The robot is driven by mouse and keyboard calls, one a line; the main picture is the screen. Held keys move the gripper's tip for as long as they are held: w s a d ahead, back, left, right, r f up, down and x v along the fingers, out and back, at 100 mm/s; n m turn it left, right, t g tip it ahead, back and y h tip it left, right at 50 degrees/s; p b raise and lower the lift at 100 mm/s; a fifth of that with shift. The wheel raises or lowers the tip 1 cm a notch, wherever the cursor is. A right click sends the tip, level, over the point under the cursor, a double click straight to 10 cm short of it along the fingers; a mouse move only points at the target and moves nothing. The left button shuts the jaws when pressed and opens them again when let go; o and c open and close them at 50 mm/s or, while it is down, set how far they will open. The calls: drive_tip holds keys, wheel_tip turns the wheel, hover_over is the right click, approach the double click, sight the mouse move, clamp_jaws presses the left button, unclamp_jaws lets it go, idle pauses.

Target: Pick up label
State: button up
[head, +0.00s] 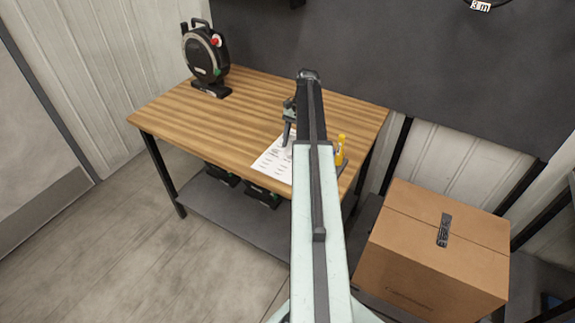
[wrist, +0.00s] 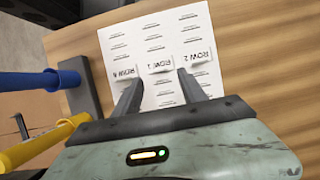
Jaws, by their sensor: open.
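A white label sheet (wrist: 150,30) lies on the wooden bench, with rows of small printed lines. Three larger labels with curled edges stand across it: one marked ROW 2 (wrist: 198,56), a middle ROW label (wrist: 159,66) and a left ROW label (wrist: 125,72) whose number I cannot read surely. The sheet also shows in the head view (head: 268,160), partly hidden by my arm. My gripper (wrist: 159,84) is open and empty over the sheet. Its fingertips lie on either side of the middle label in the picture; their height above it is unclear.
A blue handle (wrist: 25,81) and a yellow handle (wrist: 40,145) stand by a dark base left of the sheet. A black reel device (head: 205,55) sits at the bench's back left. A cardboard box (head: 430,250) stands right. The bench's left middle is clear.

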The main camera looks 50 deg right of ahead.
sight(290, 158)
drive_tip(key=b+x, duration=0.2)
drive_tip(key=x, duration=0.2)
drive_tip(key=shift+f+b, duration=0.15)
drive_tip(key=shift+b, duration=0.25)
drive_tip(key=shift+d, duration=0.1)
clamp_jaws()
drive_tip(key=shift+r+p, duration=0.3)
drive_tip(key=shift+r+p, duration=0.65)
drive_tip(key=shift+s+a+r+p, duration=0.15)
drive_tip(key=shift+r+p, duration=0.45)
drive_tip(key=shift+p, duration=0.05)
drive_tip(key=shift+s+a+r+p, duration=0.15)
drive_tip(key=shift+s+r+p, duration=0.05)
drive_tip(key=shift+r+p, duration=0.45)
drive_tip(key=s+a, duration=0.3)
drive_tip(key=s, duration=0.1)
drive_tip(key=s+a, duration=0.3)
drive_tip(key=s+a+r+p, duration=0.1)
drive_tip(key=s+a, duration=0.2)
drive_tip(key=s, duration=0.1)
drive_tip(key=shift+s+a, duration=0.1)
drive_tip(key=shift+s, duration=0.25)
drive_tip(key=shift+s+a, duration=0.1)
drive_tip(key=shift+s, duration=0.05)
